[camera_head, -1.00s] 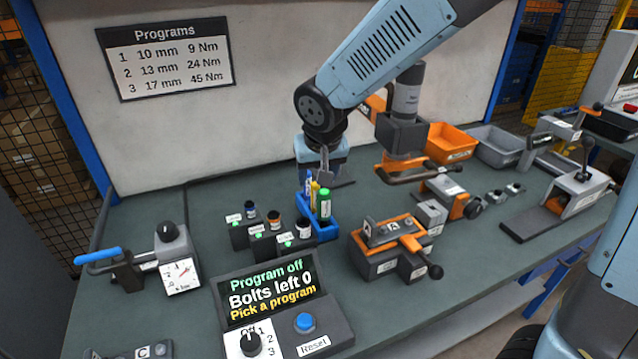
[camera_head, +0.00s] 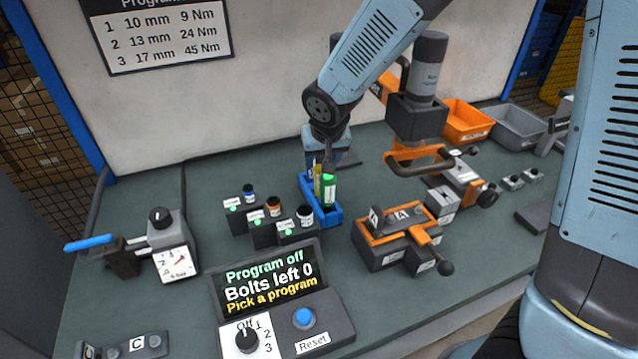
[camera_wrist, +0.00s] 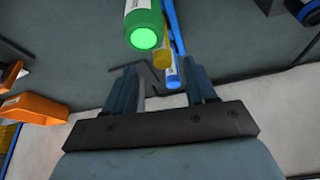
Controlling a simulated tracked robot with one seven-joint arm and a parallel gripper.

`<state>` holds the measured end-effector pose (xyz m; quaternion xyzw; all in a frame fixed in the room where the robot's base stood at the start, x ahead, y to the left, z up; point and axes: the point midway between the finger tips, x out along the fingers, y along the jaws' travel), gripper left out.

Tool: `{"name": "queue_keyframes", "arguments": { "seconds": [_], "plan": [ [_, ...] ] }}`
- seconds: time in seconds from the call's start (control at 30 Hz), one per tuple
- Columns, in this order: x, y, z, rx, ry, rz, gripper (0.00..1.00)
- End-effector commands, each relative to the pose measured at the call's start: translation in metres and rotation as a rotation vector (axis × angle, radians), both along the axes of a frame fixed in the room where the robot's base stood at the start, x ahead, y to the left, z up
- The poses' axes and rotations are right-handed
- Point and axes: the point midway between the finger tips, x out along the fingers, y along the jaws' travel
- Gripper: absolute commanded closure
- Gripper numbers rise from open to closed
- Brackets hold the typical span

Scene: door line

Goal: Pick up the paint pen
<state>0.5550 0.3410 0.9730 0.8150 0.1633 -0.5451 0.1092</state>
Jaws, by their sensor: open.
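Three pens stand in a blue holder (camera_head: 331,222) on the bench: a green-capped one (camera_head: 328,190), a yellow one (camera_head: 317,176) and a blue and white one mostly hidden in the head view. I cannot tell by label which is the paint pen. My gripper (camera_wrist: 163,80) is open, just behind the pens in the head view. In the wrist view the blue and white pen (camera_wrist: 172,72) shows between its fingers. The yellow pen (camera_wrist: 161,54) and the green pen (camera_wrist: 143,26) lie farther out. Contact is not visible.
Small labelled bottles on dark blocks (camera_head: 267,216) stand left of the holder. An orange-and-grey clamp fixture (camera_head: 405,235) is close on its right. A program panel (camera_head: 270,290) is in front. A hanging tool (camera_head: 420,90) is at the back right.

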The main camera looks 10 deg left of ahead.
Motion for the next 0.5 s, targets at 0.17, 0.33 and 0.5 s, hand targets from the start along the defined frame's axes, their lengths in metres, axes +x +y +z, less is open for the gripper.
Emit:
{"name": "queue_keyframes", "arguments": {
  "seconds": [0.17,0.33,0.5],
  "plan": [
    [0.004,0.001,-0.011,0.000,0.000,-0.001,0.44],
    [0.006,0.003,-0.019,-0.002,0.001,0.001,0.44],
    [0.010,0.007,-0.040,-0.003,0.002,0.000,0.44]
  ]
}}
